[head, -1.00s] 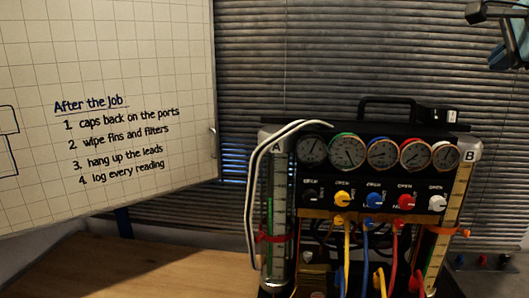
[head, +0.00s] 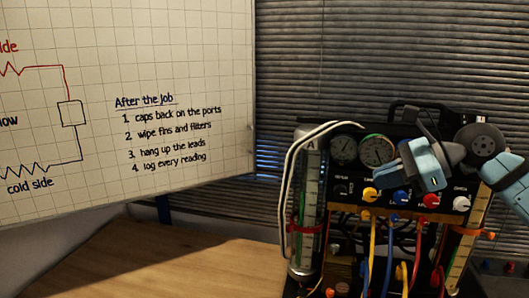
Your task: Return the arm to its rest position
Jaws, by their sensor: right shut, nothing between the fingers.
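My right gripper (head: 421,163), blue and grey, is in front of the gauge rig (head: 340,192) in the head view, with its arm coming in from the right edge. It is shut and holds nothing. It covers the rig's right-hand gauges and part of its upper front; I cannot tell whether it touches the rig. Two gauges (head: 376,151) on the left still show. My left gripper is not in view.
The rig has coloured knobs (head: 370,195), hoses (head: 373,240) and a glass tube marked A (head: 309,215). A wooden bench top (head: 170,262) is clear at the lower left. A whiteboard (head: 130,60) and blinds (head: 330,60) are behind.

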